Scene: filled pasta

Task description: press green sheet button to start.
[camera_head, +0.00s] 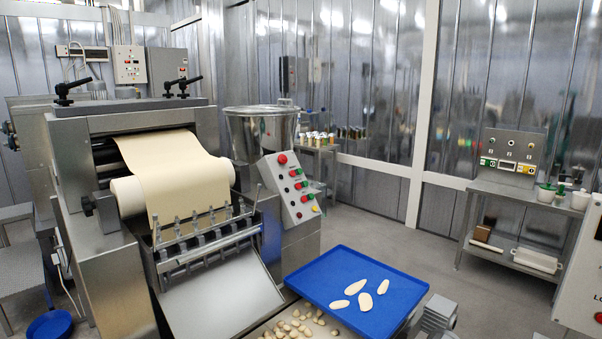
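A green button (298,187) shows in the middle rows. The labels are too small to read, so I cannot tell which green one is the sheet button. A wide pale dough sheet (178,165) hangs from the rollers over a dough roll (130,197). Neither of my grippers can be made out in the head view.
A blue tray (400,282) with several flat dough pieces lies right of the machine's chute (222,290). Small filled pieces (290,325) lie below the chute. A steel side table (530,198) with another button box (511,157) stands at the right. Grey floor is open between.

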